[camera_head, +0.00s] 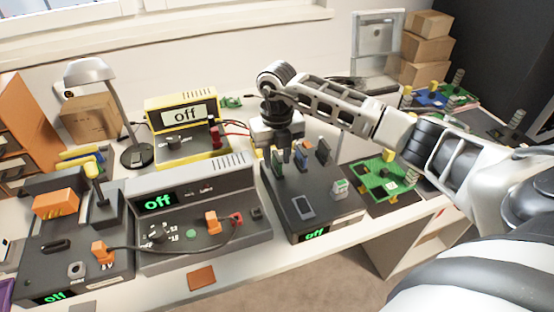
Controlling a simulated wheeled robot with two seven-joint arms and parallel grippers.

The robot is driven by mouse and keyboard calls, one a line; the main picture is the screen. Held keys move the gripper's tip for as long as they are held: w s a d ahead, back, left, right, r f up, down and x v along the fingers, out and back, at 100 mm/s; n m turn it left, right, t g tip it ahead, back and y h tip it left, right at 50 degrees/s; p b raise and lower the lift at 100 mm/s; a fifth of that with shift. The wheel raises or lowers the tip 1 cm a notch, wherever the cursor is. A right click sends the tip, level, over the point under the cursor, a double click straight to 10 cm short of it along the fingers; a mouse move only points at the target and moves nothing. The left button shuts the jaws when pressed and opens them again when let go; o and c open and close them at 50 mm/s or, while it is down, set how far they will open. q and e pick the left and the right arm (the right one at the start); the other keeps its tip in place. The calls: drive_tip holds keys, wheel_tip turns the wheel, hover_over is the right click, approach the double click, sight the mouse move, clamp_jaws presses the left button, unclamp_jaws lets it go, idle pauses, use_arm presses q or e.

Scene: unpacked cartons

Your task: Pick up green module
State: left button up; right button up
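The green module (278,164) stands upright in the dark device (290,198) at the centre right, the leftmost in a short row. My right gripper (281,150) points down at the green module from above and behind. Its fingers partly overlap the module's top in the view, so I cannot tell whether they touch it or how far they are open. My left gripper is out of view.
A grey "off" unit (205,185) stands left of the dark device, and a yellow-framed unit (183,105) is behind. A green circuit board (383,180) lies to the right. A lamp (100,85) and cartons (425,47) stand at the back.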

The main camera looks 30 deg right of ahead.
clamp_jaws()
idle(0.3)
drive_tip(key=shift+r, duration=0.3)
wheel_tip(320, 180, up, 2)
drive_tip(key=shift+r+b, duration=0.1)
drive_tip(key=shift+b, duration=0.35)
drive_tip(key=s+a+r, duration=0.7)
drive_tip(key=s+r, duration=0.3)
drive_tip(key=s, duration=0.2)
drive_tip(key=shift+b, duration=0.35)
drive_tip(key=shift+a, duration=0.1)
